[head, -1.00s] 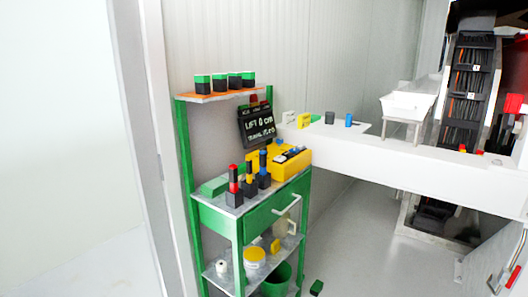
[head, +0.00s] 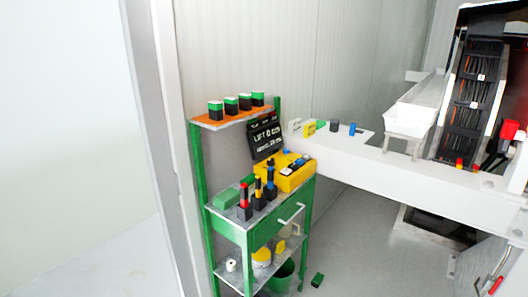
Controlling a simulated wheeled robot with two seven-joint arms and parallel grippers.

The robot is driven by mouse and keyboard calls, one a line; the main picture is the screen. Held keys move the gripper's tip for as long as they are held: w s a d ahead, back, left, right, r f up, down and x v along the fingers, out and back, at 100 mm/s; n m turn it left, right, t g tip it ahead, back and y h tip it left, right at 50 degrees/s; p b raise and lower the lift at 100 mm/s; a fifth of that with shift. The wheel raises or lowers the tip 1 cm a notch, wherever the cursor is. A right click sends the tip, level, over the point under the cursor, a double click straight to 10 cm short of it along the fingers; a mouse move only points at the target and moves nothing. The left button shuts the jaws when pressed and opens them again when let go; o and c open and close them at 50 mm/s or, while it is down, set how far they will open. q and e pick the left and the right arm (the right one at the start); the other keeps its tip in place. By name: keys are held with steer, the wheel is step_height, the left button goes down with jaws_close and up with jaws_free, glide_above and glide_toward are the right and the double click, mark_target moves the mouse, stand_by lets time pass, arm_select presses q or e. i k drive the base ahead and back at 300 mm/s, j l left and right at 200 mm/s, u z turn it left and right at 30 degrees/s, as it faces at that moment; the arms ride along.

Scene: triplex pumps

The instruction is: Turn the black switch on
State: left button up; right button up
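I cannot pick out a black switch for certain. A white beam (head: 415,180) runs right from the shelf, with a small black block (head: 334,126) on its left end, beside a blue one (head: 352,128) and a yellow one (head: 309,128). Red and yellow knobs (head: 460,163) stand further right on the beam. A tall black panel (head: 470,100) with cables and small white labels stands at the back right. Red and black parts (head: 508,133) show at the right edge, too small to make out. Neither of my grippers is in view.
A green shelf cart (head: 262,233) stands at the left by the wall, holding a yellow box (head: 297,178), a black sign (head: 266,137) and green-topped black blocks (head: 245,102). A white trough (head: 405,122) stands behind the beam.

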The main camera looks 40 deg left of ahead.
mark_target(270, 163)
steer(key=i+u, duration=0.3)
steer(key=u, duration=0.15)
steer(key=i+u, duration=0.45)
steer(key=i+l+u, duration=0.1)
steer(key=u, duration=0.4)
steer(key=i+l+u, duration=0.3)
steer(key=u, duration=0.15)
steer(key=i+l+u, duration=0.25)
steer(key=u, duration=0.2)
steer(key=l, duration=0.1)
